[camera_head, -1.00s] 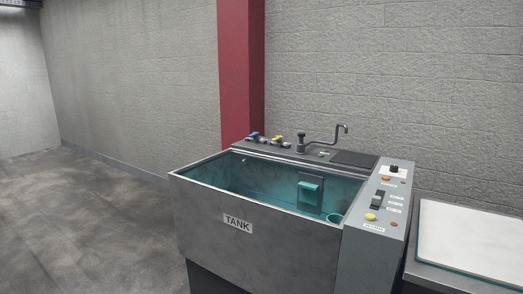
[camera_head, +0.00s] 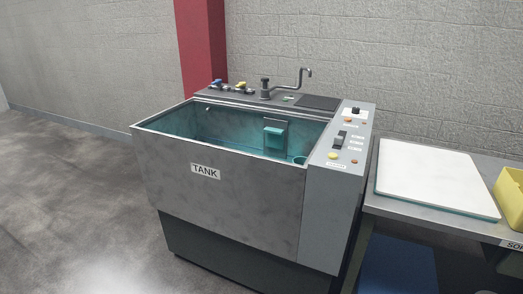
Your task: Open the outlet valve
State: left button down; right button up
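A grey metal tank (camera_head: 222,215) with a "TANK" label stands against the wall, its basin lined in teal. On its back ledge at the left are a blue-handled valve (camera_head: 216,83) and a yellow-handled valve (camera_head: 241,86). Neither carries a label that I can read, so I cannot tell which is the outlet valve or how each is turned. A dark faucet (camera_head: 290,82) stands to their right. Neither of my grippers shows in the head view.
A control panel (camera_head: 342,140) with buttons and a switch runs along the tank's right side. Further right, a table (camera_head: 410,212) holds a white board (camera_head: 436,178) and a yellow bin (camera_head: 511,196). The floor (camera_head: 80,215) left of the tank is clear.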

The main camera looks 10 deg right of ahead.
aim_at(242, 85)
jog(key=u, duration=0.55)
jog(key=k, duration=0.65)
jog(key=u, duration=0.7)
jog(key=i, duration=3.35)
jog(key=z, duration=0.35)
jog(key=i, duration=2.15)
jog(key=z, duration=2)
jog(key=i, duration=1.25)
jog(key=z, duration=1.15)
jog(key=i, duration=0.35)
